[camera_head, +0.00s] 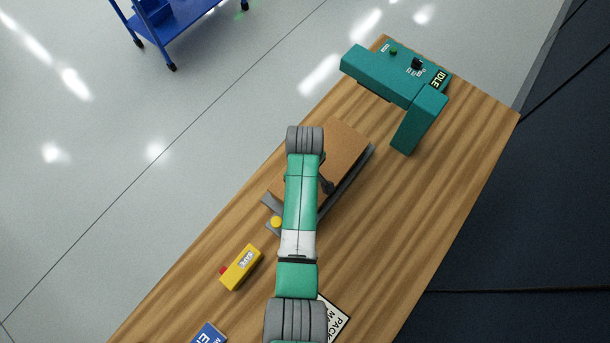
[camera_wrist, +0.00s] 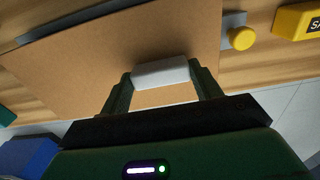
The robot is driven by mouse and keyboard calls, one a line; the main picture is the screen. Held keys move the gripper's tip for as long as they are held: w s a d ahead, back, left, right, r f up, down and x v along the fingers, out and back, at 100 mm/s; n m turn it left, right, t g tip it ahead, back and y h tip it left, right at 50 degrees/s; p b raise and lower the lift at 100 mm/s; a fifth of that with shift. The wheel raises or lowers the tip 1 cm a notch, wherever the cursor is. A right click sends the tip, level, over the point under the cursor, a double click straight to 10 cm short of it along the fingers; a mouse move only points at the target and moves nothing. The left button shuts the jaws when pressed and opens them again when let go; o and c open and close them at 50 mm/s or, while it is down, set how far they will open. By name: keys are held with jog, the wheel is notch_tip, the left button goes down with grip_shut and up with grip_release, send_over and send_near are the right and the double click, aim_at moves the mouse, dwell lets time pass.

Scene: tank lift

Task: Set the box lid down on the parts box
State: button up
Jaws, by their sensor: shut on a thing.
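The box lid (camera_head: 345,143) looks like a flat brown panel in the head view, partly covered by my arm. It fills much of the wrist view (camera_wrist: 75,65). A pale grey handle block (camera_wrist: 160,73) stands on it. My gripper (camera_wrist: 160,76) is shut on this handle, one finger at each end. In the head view my arm hides most of the gripper. No parts box is clearly visible; the lid hides what lies under it. Grey edging (camera_head: 360,172) shows along the lid's right side, and I cannot tell whether the lid touches it.
A yellow knob (camera_head: 276,222) sits by the lid's near end. A yellow box with a red button (camera_head: 241,267) lies nearer. A teal machine marked IDLE (camera_head: 410,85) stands at the table's far end. A blue cart (camera_head: 165,22) is on the floor. The table's right side is clear.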

jog(key=shift+f+b, duration=0.3)
jog(key=shift+f, duration=0.45)
jog(key=o, duration=1.1)
jog(key=shift+r, duration=0.1)
notch_tip(320, 180, up, 8)
jog(key=shift+f+p, duration=0.15)
jog(key=shift+p, duration=0.25)
